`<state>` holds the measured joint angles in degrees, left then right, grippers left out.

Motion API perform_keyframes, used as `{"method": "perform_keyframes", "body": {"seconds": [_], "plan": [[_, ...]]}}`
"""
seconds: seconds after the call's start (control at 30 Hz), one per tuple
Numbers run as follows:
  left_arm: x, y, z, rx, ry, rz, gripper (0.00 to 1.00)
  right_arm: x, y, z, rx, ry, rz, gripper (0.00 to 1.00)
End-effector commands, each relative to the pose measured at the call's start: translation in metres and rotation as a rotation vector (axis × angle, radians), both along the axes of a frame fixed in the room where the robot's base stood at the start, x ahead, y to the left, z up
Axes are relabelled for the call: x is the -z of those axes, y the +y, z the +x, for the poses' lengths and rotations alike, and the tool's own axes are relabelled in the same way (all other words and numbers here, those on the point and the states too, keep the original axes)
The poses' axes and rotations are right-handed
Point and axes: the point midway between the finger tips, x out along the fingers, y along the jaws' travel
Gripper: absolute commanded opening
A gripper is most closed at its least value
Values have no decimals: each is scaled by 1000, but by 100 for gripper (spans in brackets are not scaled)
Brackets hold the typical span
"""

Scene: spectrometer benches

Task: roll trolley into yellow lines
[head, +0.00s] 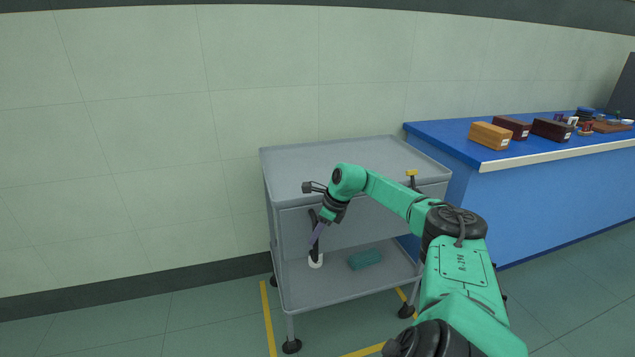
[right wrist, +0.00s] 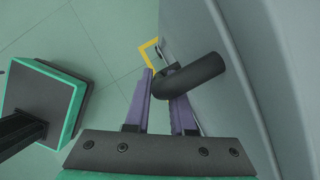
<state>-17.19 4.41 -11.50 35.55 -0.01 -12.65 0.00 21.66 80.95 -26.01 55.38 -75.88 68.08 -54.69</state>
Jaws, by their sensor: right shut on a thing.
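The grey two-shelf trolley (head: 345,160) stands against the pale wall, left of the blue bench, in the head view. Yellow floor lines show at its left (head: 268,315), front (head: 365,350) and right (head: 402,293). Its front left wheel (head: 291,346) is just right of the left line. Its front right wheel (head: 406,311) overlaps the right line in the picture; I cannot tell if it rests on it. My right gripper (head: 314,238) is shut on the trolley's dark handle, which shows between the purple fingers in the right wrist view (right wrist: 195,73). My left gripper is out of view.
The blue bench (head: 555,185) is close on the trolley's right and carries several boxes (head: 490,136). A teal block (head: 365,258) and a small white item (head: 315,261) show at the lower shelf. The floor (head: 130,320) left of the trolley is clear.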

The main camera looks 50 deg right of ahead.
Motion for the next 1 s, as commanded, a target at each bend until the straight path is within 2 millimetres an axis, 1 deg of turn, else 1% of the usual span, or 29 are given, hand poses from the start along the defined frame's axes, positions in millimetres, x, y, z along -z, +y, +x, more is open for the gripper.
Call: {"method": "perform_keyframes", "body": {"seconds": [0.03,0.27,0.3,0.37,0.4,0.67,0.77,0.87,1.0], "plan": [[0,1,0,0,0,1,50,-3,-3,0,7,-4,-6,0],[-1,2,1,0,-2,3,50,-3,-5,-1,8,-3,-9,0],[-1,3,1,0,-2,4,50,-3,-5,-1,9,-2,-9,26],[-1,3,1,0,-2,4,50,-3,-5,-1,9,-2,-9,49],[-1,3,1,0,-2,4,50,-3,-4,-1,8,-2,-8,52],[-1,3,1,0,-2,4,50,-1,-3,-1,5,1,-5,52],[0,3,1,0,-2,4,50,-5,-4,-3,5,3,-7,52],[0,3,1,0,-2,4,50,-17,-7,-8,6,3,-9,52],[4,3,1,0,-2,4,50,-40,-10,-19,5,5,-12,52]]}}
